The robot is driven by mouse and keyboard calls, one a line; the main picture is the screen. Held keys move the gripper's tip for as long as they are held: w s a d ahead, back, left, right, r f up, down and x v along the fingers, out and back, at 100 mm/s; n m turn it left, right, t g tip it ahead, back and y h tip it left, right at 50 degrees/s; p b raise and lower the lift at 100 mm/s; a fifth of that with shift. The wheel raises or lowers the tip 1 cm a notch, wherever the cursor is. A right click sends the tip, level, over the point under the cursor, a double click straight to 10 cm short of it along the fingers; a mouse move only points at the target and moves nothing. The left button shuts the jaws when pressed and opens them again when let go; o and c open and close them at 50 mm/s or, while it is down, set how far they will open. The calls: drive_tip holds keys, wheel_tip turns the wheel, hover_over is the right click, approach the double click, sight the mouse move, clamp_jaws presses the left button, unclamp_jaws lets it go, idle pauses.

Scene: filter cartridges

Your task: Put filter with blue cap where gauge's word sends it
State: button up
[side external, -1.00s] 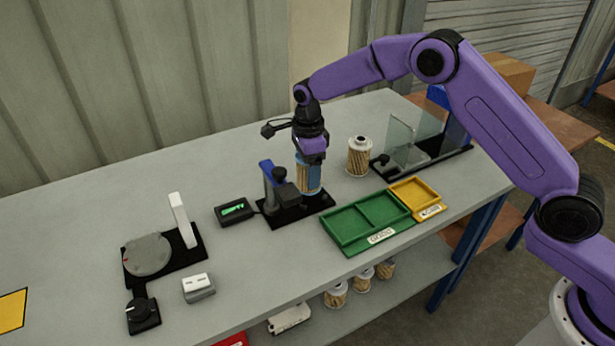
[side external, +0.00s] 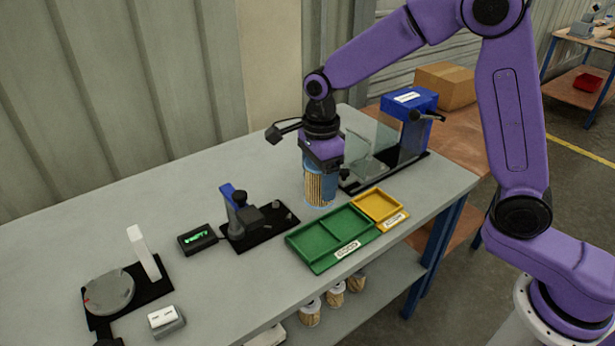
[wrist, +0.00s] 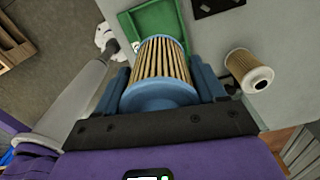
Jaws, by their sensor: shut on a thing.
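My gripper (side external: 321,160) is shut on the blue-capped filter (side external: 320,188), upright with pleated tan sides. In the wrist view the filter (wrist: 160,62) sits between the fingers, blue cap towards me. It is behind the green tray; I cannot tell whether its base touches the table. The gauge (side external: 197,238) shows a green word that looks like EMPTY, too small to be sure. The test stand with a blue clamp (side external: 240,212) beside it is empty. The green tray (side external: 330,240) has two compartments and a white label; the yellow tray (side external: 378,205) adjoins it.
A pale-capped filter (wrist: 248,72) stands to the right in the wrist view. Clear panels (side external: 365,150) and a blue box (side external: 408,108) stand behind the trays. A round dial plate (side external: 108,292) and a white switch box (side external: 165,320) are at front left.

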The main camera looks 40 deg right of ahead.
drive_tip(key=shift+d+f, duration=1.45)
drive_tip(key=shift+f, duration=0.5)
drive_tip(key=shift+d+f, duration=1.5)
drive_tip(key=shift+f, duration=0.4)
drive_tip(key=shift+d+f, duration=1.45)
drive_tip(key=shift+f, duration=0.5)
drive_tip(key=shift+f, duration=0.55)
drive_tip(key=o, duration=1.3)
drive_tip(key=shift+c, duration=0.2)
drive_tip(key=shift+r, duration=0.15)
drive_tip(key=shift+r, duration=0.9)
drive_tip(key=shift+r, duration=0.15)
